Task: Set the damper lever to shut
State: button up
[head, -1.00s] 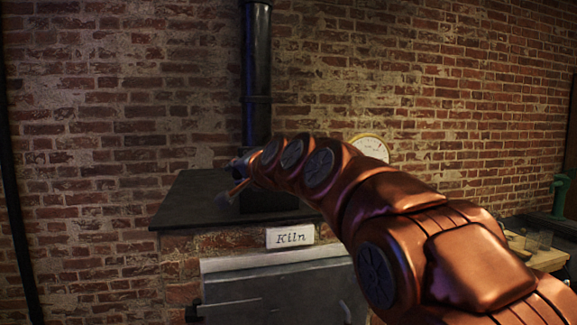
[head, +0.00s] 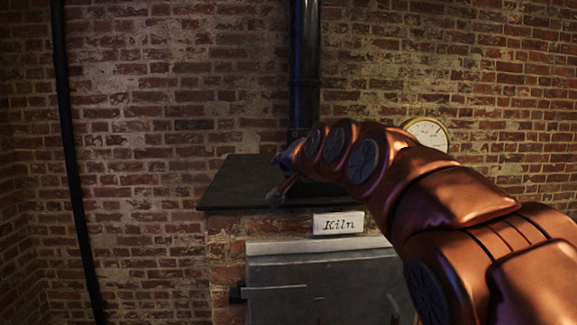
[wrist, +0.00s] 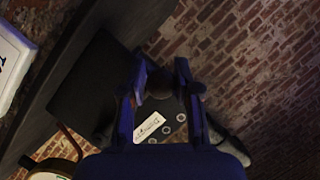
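The black flue pipe (head: 305,60) rises behind the dark kiln top (head: 235,185). A small pale label (wrist: 150,127) and several round marks show below the fingers. The lever's setting is not readable.
The kiln front bears a "Kiln" sign (head: 338,223) above a grey door (head: 330,285). A round gauge (head: 428,133) is on the brick wall right of the pipe. A thin black pipe (head: 75,160) runs down the wall at left.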

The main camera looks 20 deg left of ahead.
jog(key=o, duration=0.4)
jog(key=shift+w, duration=0.1)
jog(key=shift+d+r, duration=0.1)
jog(key=shift+d, duration=0.05)
jog(key=shift+v, duration=5.9)
jog(key=s+d+f+g+h, duration=0.3)
jog(key=s+d+f, duration=0.1)
jog(key=d+f, duration=0.75)
jog(key=s+d+f+g+h, duration=0.2)
jog(key=s+d+f+h, duration=0.2)
jog(key=d+f, duration=0.75)
jog(key=s+d+f+g+h, duration=0.1)
jog(key=s+d+f+g, duration=0.1)
jog(key=s+d+f, duration=0.2)
jog(key=s+d+f+g+h, duration=0.1)
jog(key=s+d+f+g, duration=0.2)
jog(key=s+f, duration=0.5)
jog(key=s+d+f+g+h, duration=0.1)
jog(key=s+d+f, duration=0.4)
jog(key=s, duration=0.7)
jog(key=shift+s+d+f+n+g+p, duration=0.1)
jog(key=shift+d+f+n+g+p, duration=0.1)
jog(key=shift+f+g, duration=0.25)
jog(key=shift+d+f+n+g+p, duration=0.15)
jog(key=shift+d+f+g, duration=0.1)
jog(key=shift+f, duration=0.25)
